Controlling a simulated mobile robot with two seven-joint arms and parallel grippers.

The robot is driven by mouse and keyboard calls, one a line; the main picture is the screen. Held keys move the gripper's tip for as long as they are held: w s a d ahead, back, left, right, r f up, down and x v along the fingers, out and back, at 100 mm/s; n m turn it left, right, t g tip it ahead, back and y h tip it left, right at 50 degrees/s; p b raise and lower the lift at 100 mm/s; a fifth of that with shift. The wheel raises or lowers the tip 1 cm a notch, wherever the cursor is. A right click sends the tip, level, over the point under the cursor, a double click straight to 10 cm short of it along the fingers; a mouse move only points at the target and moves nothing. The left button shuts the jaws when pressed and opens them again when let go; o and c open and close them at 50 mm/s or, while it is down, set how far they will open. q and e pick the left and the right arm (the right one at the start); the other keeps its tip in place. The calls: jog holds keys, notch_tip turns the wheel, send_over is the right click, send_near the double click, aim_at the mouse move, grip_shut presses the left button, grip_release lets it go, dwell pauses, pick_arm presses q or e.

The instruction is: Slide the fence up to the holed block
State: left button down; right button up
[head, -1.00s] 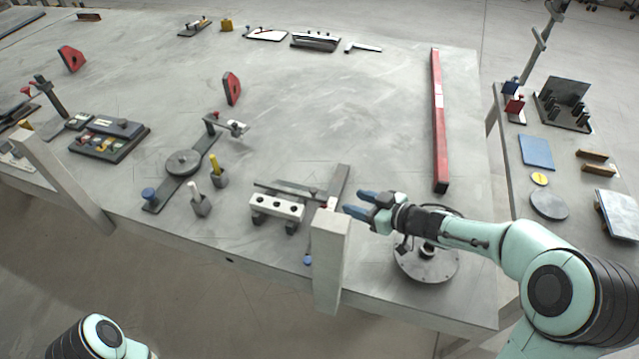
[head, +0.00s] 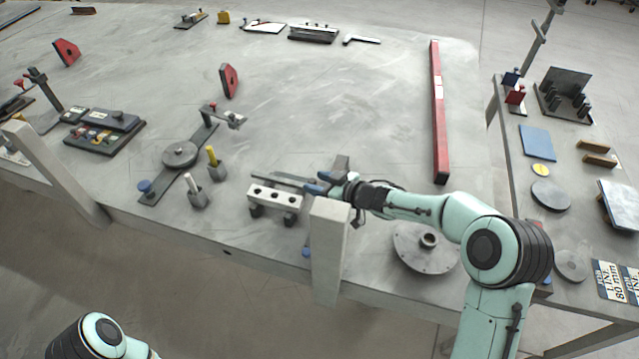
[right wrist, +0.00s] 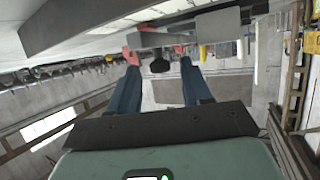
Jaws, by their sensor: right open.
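The holed block (head: 275,199) is a pale bar with a row of dark holes, on dark feet near the table's front edge. The fence (head: 265,178) appears to be the dark grey bar just behind it; its right end is hidden by my right gripper. My right gripper (head: 318,183), with blue fingers, is open at that right end. In the right wrist view, my right gripper (right wrist: 158,80) has its fingers apart, with a black knob (right wrist: 160,65) and red parts near the fingertips. I cannot tell whether they touch. My left gripper is out of view.
A pale upright post (head: 330,250) stands close in front of my right gripper. A round flanged disc (head: 424,248) lies to the right. Two small holders with a white pin (head: 194,190) and yellow pin (head: 212,157) stand left of the block. The table behind is mostly clear.

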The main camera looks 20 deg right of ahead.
grip_shut()
jog(key=s+a+b, duration=0.1)
jog(key=s, duration=0.1)
jog(key=s+a+b, duration=0.1)
jog(key=s+b, duration=0.1)
jog(key=shift+a+f, duration=0.1)
jog(key=shift+a, duration=0.25)
grip_release()
jog(key=shift+d, duration=0.1)
